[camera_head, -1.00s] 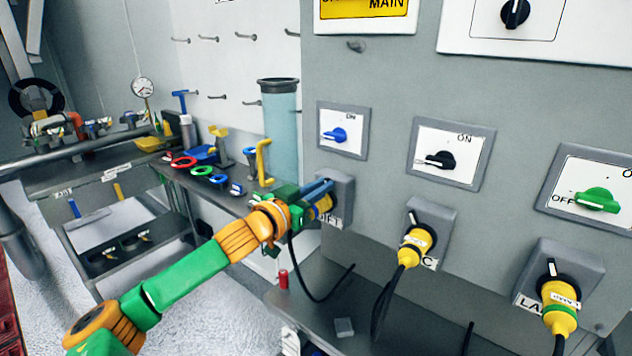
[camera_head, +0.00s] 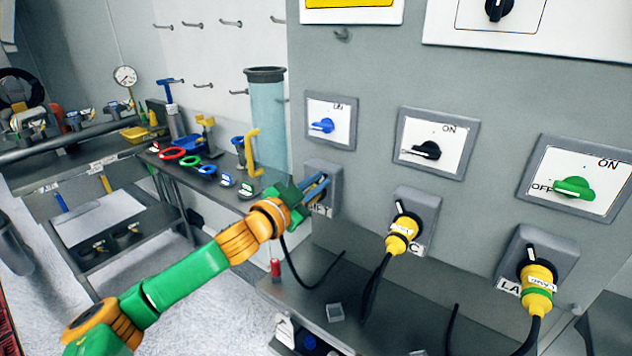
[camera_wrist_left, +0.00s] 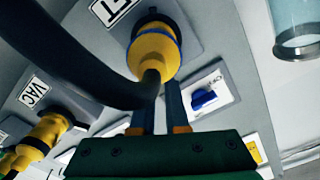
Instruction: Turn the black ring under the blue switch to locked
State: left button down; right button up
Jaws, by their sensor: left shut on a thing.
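The blue switch (camera_head: 322,126) is on a white plate on the grey panel; it also shows in the wrist view (camera_wrist_left: 204,98). Below it is a grey socket box (camera_head: 333,178) with a yellow plug (camera_wrist_left: 155,52) in it. A dark ring part (camera_wrist_left: 152,20) shows where the plug meets the socket, but its lock marking is not readable. My left gripper (camera_head: 321,187) is at this socket, its two blue-grey fingers closed on the yellow plug. The fingers and the plug body hide much of the ring. My right gripper is not in view.
Two more yellow plugs, the VAC one (camera_head: 402,236) and another (camera_head: 538,283), sit in sockets to the right with hanging black cables. A grey shelf (camera_head: 390,318) runs below. A clear tube (camera_head: 267,125) and a tool bench (camera_head: 225,195) stand to the left.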

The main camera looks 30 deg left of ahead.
pick_arm(q)
jog(key=c, duration=0.9)
grip_release()
jog(key=s+b, duration=0.1)
jog(key=s, duration=0.1)
jog(key=s+b, duration=0.4)
jog(key=s, duration=0.1)
jog(key=shift+a, duration=0.25)
jog(key=shift+f, duration=0.1)
